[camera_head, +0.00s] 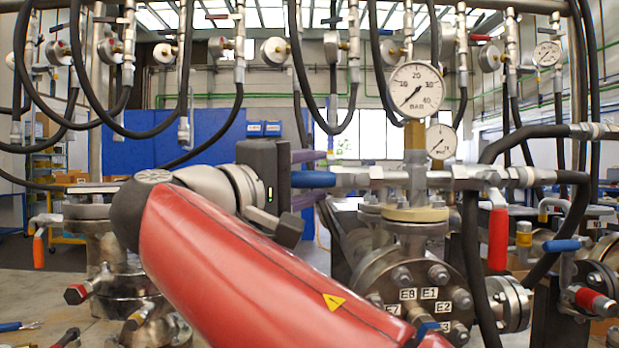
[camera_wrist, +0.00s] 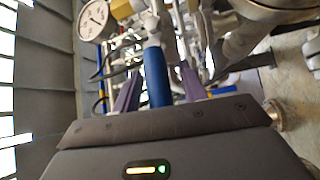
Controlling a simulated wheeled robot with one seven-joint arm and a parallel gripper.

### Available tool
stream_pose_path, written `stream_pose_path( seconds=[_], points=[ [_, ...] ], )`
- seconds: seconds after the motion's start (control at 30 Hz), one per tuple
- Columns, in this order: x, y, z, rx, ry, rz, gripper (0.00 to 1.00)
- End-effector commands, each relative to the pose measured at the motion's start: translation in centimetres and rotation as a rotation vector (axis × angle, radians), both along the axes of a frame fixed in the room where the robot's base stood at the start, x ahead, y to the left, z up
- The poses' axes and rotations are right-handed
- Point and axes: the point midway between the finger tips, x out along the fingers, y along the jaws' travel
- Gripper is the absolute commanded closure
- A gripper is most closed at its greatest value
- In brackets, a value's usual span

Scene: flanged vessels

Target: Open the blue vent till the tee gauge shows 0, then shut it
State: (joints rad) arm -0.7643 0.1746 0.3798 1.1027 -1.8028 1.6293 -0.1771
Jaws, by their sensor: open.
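The blue vent handle (camera_head: 312,179) points left, level, from the valve on the pipe left of the tee. The large gauge (camera_head: 415,90), marked in BAR, stands above the brass tee fitting (camera_head: 414,140); its needle points to the lower left, near the low end of the scale. My gripper (camera_head: 308,178) is open at the handle, with one purple finger above it and one below. In the wrist view the blue handle (camera_wrist: 157,76) runs between the two fingers (camera_wrist: 158,90), with a gap showing on each side.
A smaller gauge (camera_head: 441,141) sits just right of the tee. A red handle (camera_head: 498,238) hangs at right, and another blue handle (camera_head: 562,245) lies beyond it. Black hoses (camera_head: 470,255) loop around the right side. A flanged vessel (camera_head: 420,280) stands below the tee.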

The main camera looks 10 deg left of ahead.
Motion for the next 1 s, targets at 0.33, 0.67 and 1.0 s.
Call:
stream_pose_path(
  seconds=[0.33,0.67,1.0],
  points=[
    [-0.01,0.00,-0.01,0.000,0.000,-0.001,0.84],
    [-0.02,0.00,-0.02,-0.001,0.001,-0.001,1.00],
    [-0.01,-0.01,-0.90,-0.079,-0.017,-0.002,1.00]
  ],
)
